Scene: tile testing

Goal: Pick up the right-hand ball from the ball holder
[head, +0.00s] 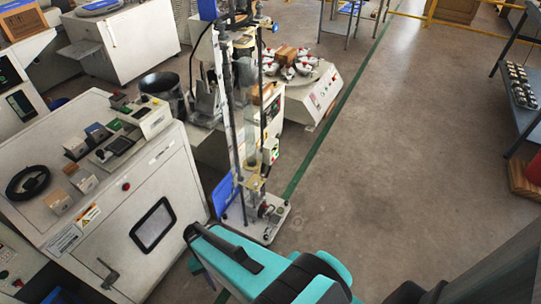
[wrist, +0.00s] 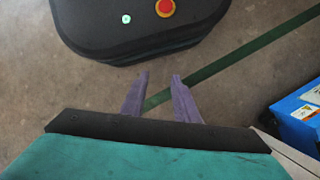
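No ball or ball holder can be made out for sure in either view. A tall test stand (head: 238,130) with a clear vertical tube and a small base plate stands at the middle of the head view. My gripper (wrist: 161,76) shows in the wrist view as two purple fingers. They are apart, with only floor and a green line between them, so it is open and empty.
A white cabinet (head: 105,235) with a control panel is close on the left. A machine with a round turntable (head: 325,85) stands behind the stand. A side table (head: 535,118) at the right edge holds a rack of small items. The floor at centre right is clear.

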